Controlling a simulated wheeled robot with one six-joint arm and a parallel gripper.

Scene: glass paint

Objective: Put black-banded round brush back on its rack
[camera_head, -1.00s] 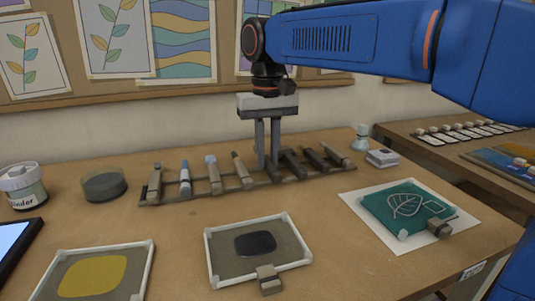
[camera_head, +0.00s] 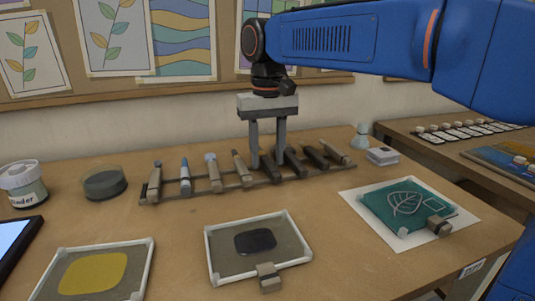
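The brush rack (camera_head: 205,191) lies across the back of the table and holds several brushes side by side. My gripper (camera_head: 267,160) is above the middle of the rack, pointing down with its two fingers apart. A dark brush (camera_head: 267,164) lies in the rack between the fingertips, apparently the black-banded round brush; its band is too small to make out. The fingers appear clear of it, though contact is hard to tell. Another dark brush (camera_head: 295,162) lies close to the right finger.
Framed panels with black paint (camera_head: 255,241) and yellow paint (camera_head: 93,273) lie in front. A teal glass piece (camera_head: 385,205) is at the right. A round dish (camera_head: 104,184) stands left of the rack.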

